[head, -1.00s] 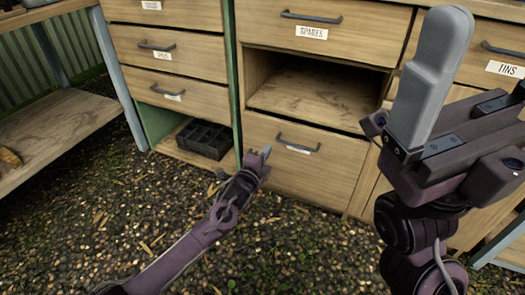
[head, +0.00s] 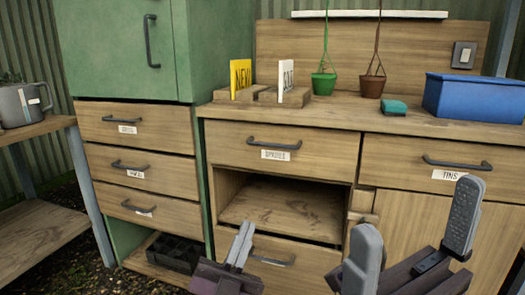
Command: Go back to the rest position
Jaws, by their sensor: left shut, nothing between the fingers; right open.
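My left gripper (head: 240,244) is low in the middle of the head view, in front of the lower drawer (head: 283,262) under the open shelf space. Its fingers are together with nothing between them. My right gripper (head: 415,240) is at the lower right, in front of the cabinet door below the drawer labelled TINS (head: 425,165). Its two grey fingers stand wide apart with nothing between them. Neither gripper visibly holds anything.
The wooden counter (head: 330,114) carries a blue bin (head: 474,98), a teal sponge-like block (head: 395,107) and card holders. Two small pots, green (head: 324,86) and brown (head: 372,87), hang above it. A green cabinet (head: 125,50) stands left. The open compartment (head: 285,208) is empty. A black crate (head: 178,252) sits low left.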

